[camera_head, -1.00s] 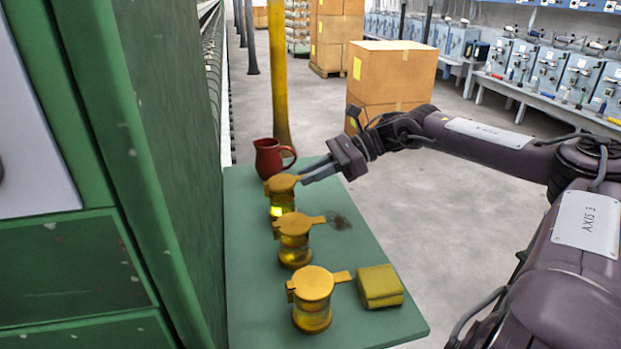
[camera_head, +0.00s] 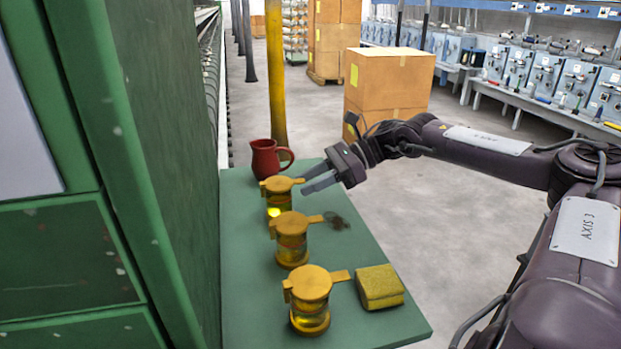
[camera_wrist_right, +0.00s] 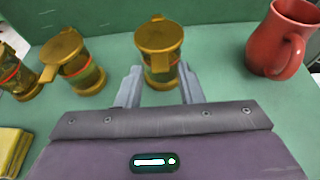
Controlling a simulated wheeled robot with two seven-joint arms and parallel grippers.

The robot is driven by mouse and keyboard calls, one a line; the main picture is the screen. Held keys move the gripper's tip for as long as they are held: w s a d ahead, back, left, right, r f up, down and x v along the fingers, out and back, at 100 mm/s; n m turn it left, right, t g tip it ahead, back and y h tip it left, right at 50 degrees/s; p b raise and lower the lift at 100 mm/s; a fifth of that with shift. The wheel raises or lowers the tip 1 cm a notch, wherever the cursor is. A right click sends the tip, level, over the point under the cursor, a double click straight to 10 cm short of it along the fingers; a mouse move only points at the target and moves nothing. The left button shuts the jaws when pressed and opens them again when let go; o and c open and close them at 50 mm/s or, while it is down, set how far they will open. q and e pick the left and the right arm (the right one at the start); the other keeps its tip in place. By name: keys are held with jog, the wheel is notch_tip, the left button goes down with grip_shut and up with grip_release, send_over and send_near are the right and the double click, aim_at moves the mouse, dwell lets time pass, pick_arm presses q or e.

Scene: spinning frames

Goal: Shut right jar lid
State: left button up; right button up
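Three glass jars with yellow lids stand in a row on the green table (camera_head: 245,255). The far jar (camera_head: 279,205) has its lid (camera_head: 281,184) lying flat on top, and it is the rightmost of the jars in the right wrist view (camera_wrist_right: 158,65). The middle jar (camera_head: 292,245) and the near jar (camera_head: 310,315) also have flat, shut lids. My right gripper (camera_head: 303,186) is open and empty, just right of the far jar's lid tab. In the right wrist view its fingers (camera_wrist_right: 160,88) show on either side of the far jar's lower part. My left gripper is out of view.
A red jug (camera_head: 265,160) stands behind the far jar. A yellow sponge-like block (camera_head: 379,287) lies right of the near jar. A dark smudge (camera_head: 337,221) marks the table. A green machine cabinet (camera_head: 150,150) rises along the left edge.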

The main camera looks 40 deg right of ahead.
jog(key=shift+r, duration=0.2)
jog(key=shift+s+d+r, duration=0.1)
jog(key=shift+d+r, duration=0.05)
jog(key=shift+d, duration=0.15)
jog(key=shift+b+v, duration=0.9)
jog(key=shift+v, duration=2.65)
jog(key=shift+d, duration=0.1)
